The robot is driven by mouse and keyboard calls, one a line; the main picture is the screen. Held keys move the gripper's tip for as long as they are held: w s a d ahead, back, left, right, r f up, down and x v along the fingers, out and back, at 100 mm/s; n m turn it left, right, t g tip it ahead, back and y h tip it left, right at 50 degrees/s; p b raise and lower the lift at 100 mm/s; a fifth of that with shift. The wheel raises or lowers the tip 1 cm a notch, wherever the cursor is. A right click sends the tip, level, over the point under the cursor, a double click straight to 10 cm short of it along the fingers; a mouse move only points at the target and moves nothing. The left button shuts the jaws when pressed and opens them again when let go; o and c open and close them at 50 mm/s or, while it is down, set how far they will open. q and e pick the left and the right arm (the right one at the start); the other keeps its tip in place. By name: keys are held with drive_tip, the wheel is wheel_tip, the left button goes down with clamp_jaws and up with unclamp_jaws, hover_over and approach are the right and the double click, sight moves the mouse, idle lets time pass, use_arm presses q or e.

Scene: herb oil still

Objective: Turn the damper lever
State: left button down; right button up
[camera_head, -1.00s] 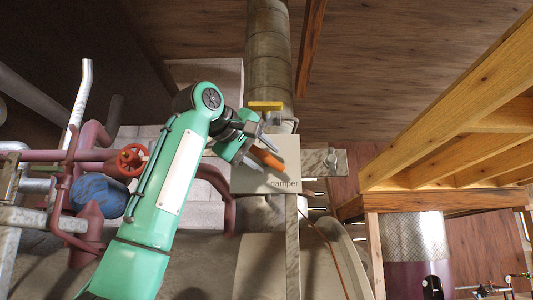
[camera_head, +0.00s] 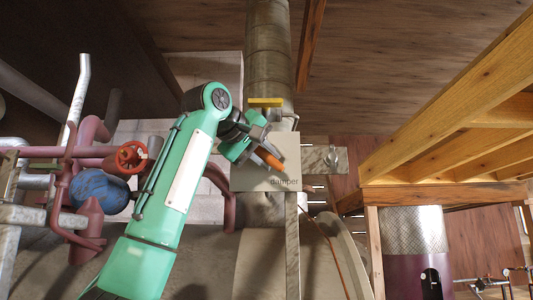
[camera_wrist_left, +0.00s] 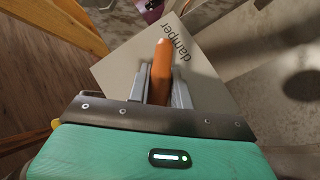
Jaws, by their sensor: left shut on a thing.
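The damper lever (camera_head: 269,159) has an orange handle and sits in front of a pale plate (camera_head: 250,180) labelled "damper". In the head view the handle slants down to the right. My left gripper (camera_head: 262,152) reaches it from the left and is shut on the handle. In the left wrist view the orange handle (camera_wrist_left: 161,72) stands between the two grey fingers (camera_wrist_left: 160,90), with the plate (camera_wrist_left: 120,68) behind it. The lever's pivot is hidden by the gripper. My right gripper is not in view.
A yellow bar (camera_head: 265,102) sits on the metal duct (camera_head: 268,60) just above the plate. A red valve wheel (camera_head: 132,157), a blue rounded object (camera_head: 99,191) and pink pipes are at the left. Wooden beams (camera_head: 450,100) fill the right.

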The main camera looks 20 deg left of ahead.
use_arm(q)
drive_tip(key=shift+r+m+g+y+p, duration=0.35)
drive_tip(key=shift+m+y+p, duration=0.2)
drive_tip(key=shift+p, duration=0.4)
drive_tip(key=shift+f+m+g+y+p, duration=0.25)
drive_tip(key=shift+m+g+y+p, duration=0.1)
drive_tip(key=shift+m+y+p, duration=0.15)
drive_tip(key=shift+f, duration=0.1)
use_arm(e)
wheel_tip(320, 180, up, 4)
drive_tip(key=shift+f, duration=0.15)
use_arm(q)
drive_tip(key=c, duration=1.3)
unclamp_jaws()
drive_tip(key=shift+s, duration=0.15)
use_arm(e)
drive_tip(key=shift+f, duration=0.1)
use_arm(q)
drive_tip(key=shift+s+a+b, duration=0.15)
drive_tip(key=shift+s+b, duration=0.15)
drive_tip(key=shift+s, duration=0.05)
drive_tip(key=b+v, duration=0.2)
drive_tip(key=v, duration=1.1)
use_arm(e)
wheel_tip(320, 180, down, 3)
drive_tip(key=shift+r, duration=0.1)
use_arm(q)
drive_tip(key=shift+w, duration=0.1)
